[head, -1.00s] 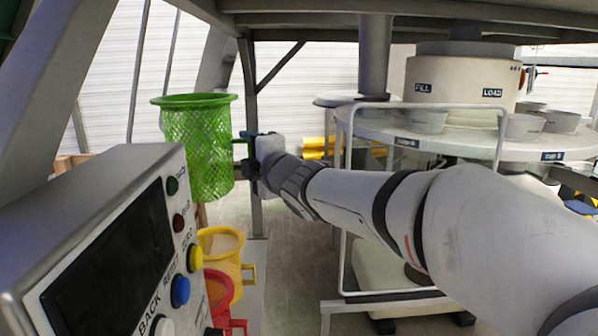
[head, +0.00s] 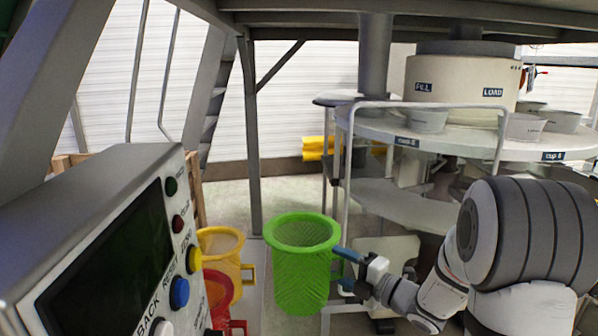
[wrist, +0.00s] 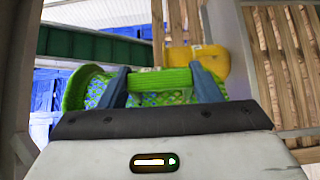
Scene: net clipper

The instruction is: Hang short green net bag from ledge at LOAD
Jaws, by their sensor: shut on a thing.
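The green net bag (head: 302,262) hangs upright from my gripper (head: 346,268), with its round rim open at the top. My gripper is shut on the right side of the bag, just below the rim. In the wrist view the green band of the bag (wrist: 160,80) lies between the two blue-grey fingers (wrist: 162,88). The LOAD label (head: 492,92) is on the cream drum above the round table at the right. I cannot make out a ledge at LOAD for certain. The bag is low, left of the round table and well away from the label.
A yellow bag (head: 222,250) and a red bag (head: 219,290) stand left of the green one. A white rail frame (head: 430,104) stands before the round table (head: 450,140), which carries several cups. A control box (head: 100,250) fills the lower left. A dark post (head: 253,140) rises behind.

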